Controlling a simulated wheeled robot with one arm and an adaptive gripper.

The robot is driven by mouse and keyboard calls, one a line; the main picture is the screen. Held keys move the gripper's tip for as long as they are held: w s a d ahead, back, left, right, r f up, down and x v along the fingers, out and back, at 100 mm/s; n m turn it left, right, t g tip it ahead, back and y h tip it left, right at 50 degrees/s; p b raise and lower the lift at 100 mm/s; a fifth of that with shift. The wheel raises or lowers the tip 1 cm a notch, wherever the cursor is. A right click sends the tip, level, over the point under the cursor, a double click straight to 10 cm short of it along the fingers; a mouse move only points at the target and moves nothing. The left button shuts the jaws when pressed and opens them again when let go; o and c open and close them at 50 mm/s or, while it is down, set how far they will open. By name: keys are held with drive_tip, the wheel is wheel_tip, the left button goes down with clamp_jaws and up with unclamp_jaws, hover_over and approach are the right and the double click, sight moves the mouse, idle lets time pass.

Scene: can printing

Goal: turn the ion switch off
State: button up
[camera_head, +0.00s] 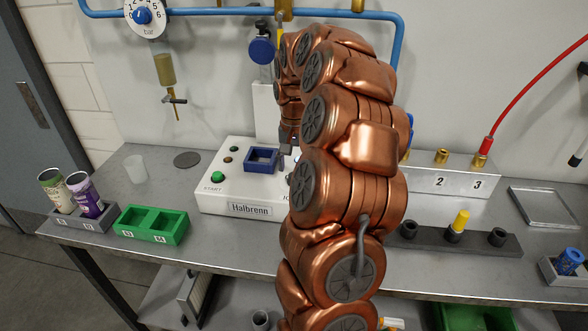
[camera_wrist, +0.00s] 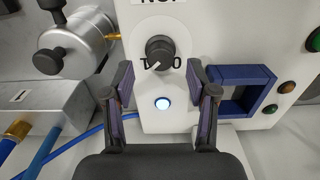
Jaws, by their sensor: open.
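The ion switch is a black rotary knob (camera_wrist: 160,50) on the white panel, with a pointer mark and partly covered lettering beside it. It shows in the wrist view, under an upside-down label cut by the top edge. A small round lamp (camera_wrist: 162,103) near it glows bluish white. My gripper (camera_wrist: 160,82) is open, with its two fingers apart on either side of the knob's line and nothing between them. In the head view my arm hides the switch on the white Halbrenn box (camera_head: 225,190).
A blue square frame (camera_wrist: 240,75) sits beside the right finger. A metal cylinder (camera_wrist: 75,45) and blue hoses lie to the left. In the head view, a green tray (camera_head: 152,224), two cans in a grey holder (camera_head: 85,218) and a numbered valve block (camera_head: 460,180) stand on the bench.

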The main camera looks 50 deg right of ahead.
drive_tip(key=shift+f+p, duration=0.35)
drive_tip(key=shift+f, duration=1.1)
drive_tip(key=shift+c, duration=0.3)
clamp_jaws()
